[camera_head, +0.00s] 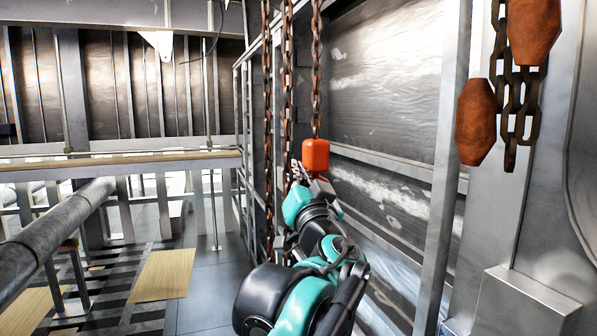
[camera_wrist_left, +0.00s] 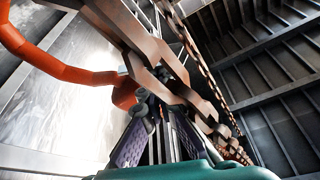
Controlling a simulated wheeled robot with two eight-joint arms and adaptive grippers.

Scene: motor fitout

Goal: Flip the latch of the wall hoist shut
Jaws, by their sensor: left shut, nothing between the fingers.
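The wall hoist shows in the head view as an orange-red block (camera_head: 316,154) hanging on a rusty chain (camera_head: 316,80). In the left wrist view a curved orange hook (camera_wrist_left: 60,72) comes in from the left. Its end, a short orange piece (camera_wrist_left: 125,93), is close to my fingertips; I cannot tell whether they touch or which part is the latch. My left gripper (camera_head: 298,172) is just below and left of the block. It also shows in the left wrist view (camera_wrist_left: 150,108), with its fingers together and nothing held. My right gripper is not in view.
More rusty chains (camera_head: 267,120) hang just left of the hoist. Large chain links (camera_wrist_left: 160,60) cross close in front of the left wrist. Rust-coloured weights (camera_head: 476,122) hang at the right by a metal post. A railing (camera_head: 120,165) and a thick pipe (camera_head: 60,230) lie at left.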

